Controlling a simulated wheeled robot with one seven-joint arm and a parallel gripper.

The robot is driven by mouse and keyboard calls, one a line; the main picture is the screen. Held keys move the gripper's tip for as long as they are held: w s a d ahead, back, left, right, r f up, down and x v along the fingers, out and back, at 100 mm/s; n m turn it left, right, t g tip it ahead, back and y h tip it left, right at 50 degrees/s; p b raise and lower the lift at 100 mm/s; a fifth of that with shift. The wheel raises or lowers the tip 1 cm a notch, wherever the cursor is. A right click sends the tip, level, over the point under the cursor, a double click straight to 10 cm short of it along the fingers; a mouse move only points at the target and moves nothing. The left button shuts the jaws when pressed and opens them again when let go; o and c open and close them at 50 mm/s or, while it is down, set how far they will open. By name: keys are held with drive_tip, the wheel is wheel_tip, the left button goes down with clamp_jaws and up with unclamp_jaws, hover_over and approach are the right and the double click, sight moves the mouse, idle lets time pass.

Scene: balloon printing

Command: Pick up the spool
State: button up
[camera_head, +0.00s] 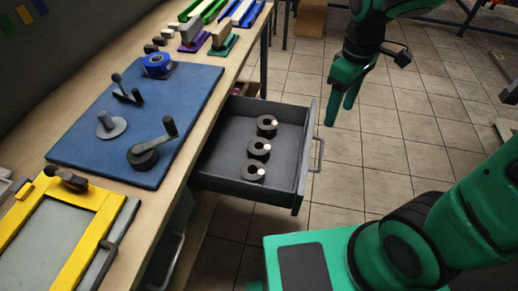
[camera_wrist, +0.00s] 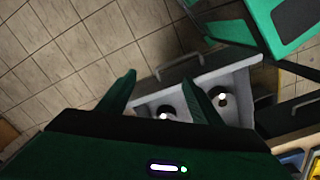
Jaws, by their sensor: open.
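Three dark grey spools with pale centres sit in a row in the open grey drawer (camera_head: 225,165): a far spool (camera_head: 266,126), a middle spool (camera_head: 258,149) and a near spool (camera_head: 253,171). My gripper (camera_head: 340,116) is open and empty, to the right of and above the drawer, apart from the spools. In the wrist view, the fingers (camera_wrist: 160,84) spread in front of the drawer. One spool (camera_wrist: 221,98) shows right of the right finger, and another (camera_wrist: 164,117) shows partly between the fingers. The third is not visible there.
The drawer handle (camera_head: 319,155) sticks out on the drawer's right side. The wooden workbench (camera_head: 150,190) holds a blue mat (camera_head: 185,105) with a blue tape roll and crank parts, and a yellow frame (camera_head: 108,200).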

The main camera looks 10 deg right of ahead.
drive_tip(key=w+a+f+n, duration=0.3)
drive_tip(key=a+n, duration=0.2)
drive_tip(key=a, duration=0.5)
drive_tip(key=n, duration=0.5)
hover_over(259, 147)
drive_tip(key=s, duration=0.1)
wheel_tip(259, 147, down, 4)
drive_tip(key=shift+s+a+f, duration=0.1)
drive_tip(key=shift+s+f, duration=0.05)
drive_tip(key=shift+f, duration=2.5)
drive_tip(key=shift+s+f, duration=0.1)
drive_tip(key=shift+f, duration=2.5)
drive_tip(key=c, duration=0.7)
